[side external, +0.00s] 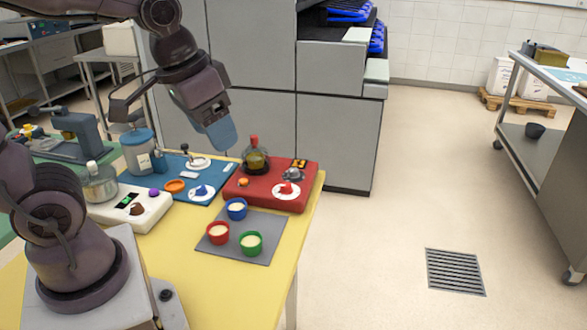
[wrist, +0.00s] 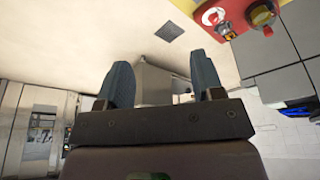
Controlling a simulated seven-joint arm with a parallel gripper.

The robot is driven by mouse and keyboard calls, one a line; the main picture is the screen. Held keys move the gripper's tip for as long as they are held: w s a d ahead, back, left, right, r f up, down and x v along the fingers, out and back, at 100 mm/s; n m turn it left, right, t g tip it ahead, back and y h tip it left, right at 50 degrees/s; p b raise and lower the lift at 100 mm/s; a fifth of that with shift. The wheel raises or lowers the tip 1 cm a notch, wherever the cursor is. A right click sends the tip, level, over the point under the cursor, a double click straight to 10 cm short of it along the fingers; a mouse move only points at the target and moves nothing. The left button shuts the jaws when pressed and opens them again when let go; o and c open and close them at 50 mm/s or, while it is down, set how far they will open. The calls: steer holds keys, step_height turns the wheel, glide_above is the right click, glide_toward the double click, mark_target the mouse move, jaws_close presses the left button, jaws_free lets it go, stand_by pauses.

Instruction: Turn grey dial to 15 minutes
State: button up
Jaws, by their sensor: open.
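A small grey dial-like piece (side external: 293,175) sits on the right part of the red box (side external: 262,203), behind a red dial on a white disc (side external: 287,190). Its markings and pointer are too small to read. My gripper (side external: 220,136) is open and empty, above and to the left of the red box, apart from everything. In the wrist view its two fingers (wrist: 162,82) are spread with nothing between them. That view shows part of the red box (wrist: 233,8) at the top right, with the red dial (wrist: 212,16); I cannot make out the grey dial there.
A blue board (side external: 222,170) with a blue dial (side external: 202,191) lies to the left. Red, blue and green cups stand on a grey mat (side external: 265,222) in front. Grey cabinets (side external: 335,140) rise behind.

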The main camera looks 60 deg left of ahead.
steer(key=w+a+f+n+g, duration=0.1)
steer(key=w+a+f+n, duration=0.1)
steer(key=w+a, duration=0.4)
steer(key=w+a+f+n+g, duration=0.2)
steer(key=w+a+f+n, duration=0.1)
steer(key=w, duration=0.5)
steer(key=n, duration=1.2)
glide_above(293, 170)
step_height(293, 170, down, 11)
steer(key=shift+g, duration=0.3)
step_height(293, 170, down, 12)
steer(key=shift+w+f, duration=0.1)
steer(key=shift+f, duration=0.1)
steer(key=c, duration=0.9)
